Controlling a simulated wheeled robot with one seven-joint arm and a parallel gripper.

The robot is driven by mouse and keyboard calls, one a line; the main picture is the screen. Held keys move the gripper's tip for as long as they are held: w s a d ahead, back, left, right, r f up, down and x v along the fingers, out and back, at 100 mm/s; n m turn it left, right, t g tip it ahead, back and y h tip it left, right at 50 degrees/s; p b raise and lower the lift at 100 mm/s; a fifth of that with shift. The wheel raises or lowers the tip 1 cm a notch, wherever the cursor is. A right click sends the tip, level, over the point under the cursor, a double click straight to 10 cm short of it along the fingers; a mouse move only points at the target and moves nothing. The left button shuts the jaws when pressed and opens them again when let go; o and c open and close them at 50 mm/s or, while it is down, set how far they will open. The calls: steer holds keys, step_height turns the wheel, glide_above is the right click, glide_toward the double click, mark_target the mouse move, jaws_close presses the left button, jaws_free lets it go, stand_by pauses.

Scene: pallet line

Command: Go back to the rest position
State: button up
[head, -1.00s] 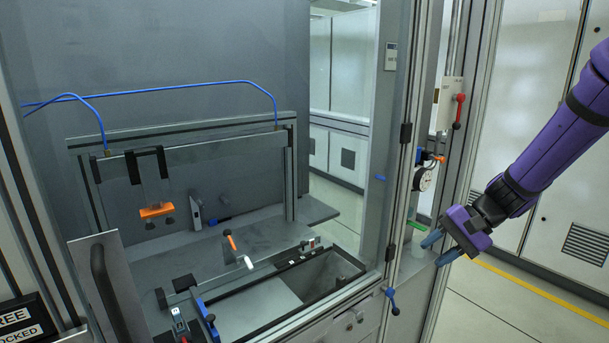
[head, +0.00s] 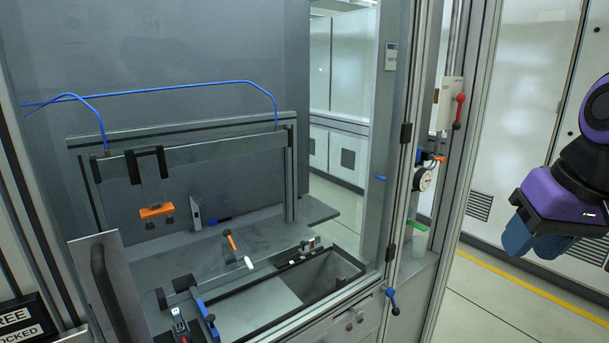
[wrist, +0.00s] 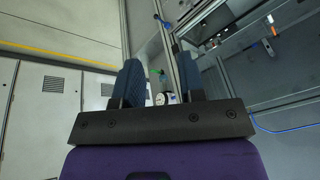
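My gripper (head: 535,240) hangs at the right edge of the head view, with a purple body and blue fingers pointing down. It is to the right of the machine frame and apart from it. In the wrist view its two blue fingers (wrist: 158,82) stand apart with nothing between them; the gauge and the frame show in the gap, farther off. The gripper is open and empty. Part of my arm is cut off by the picture's right edge.
The machine cell's metal frame post (head: 400,150) stands left of my gripper. A red-handled lever (head: 459,110), a round gauge (head: 423,180) and a blue-handled latch (head: 391,299) are on it. Grey cabinets (head: 505,130) stand behind. The floor (head: 505,300) between looks clear.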

steer(key=shift+n+t+h, duration=0.3)
steer(key=shift+t+h, duration=0.3)
steer(key=shift+t, duration=0.3)
steer(key=shift+s+d+r, duration=0.25)
steer(key=shift+s+r, duration=0.05)
steer(key=shift+s, duration=0.35)
steer(key=shift+s+d+r, duration=0.25)
steer(key=shift+s+d, duration=0.05)
steer(key=shift+s, duration=0.35)
steer(key=shift+s+d+r, duration=0.25)
steer(key=shift+s+r, duration=0.05)
steer(key=shift+s, duration=0.35)
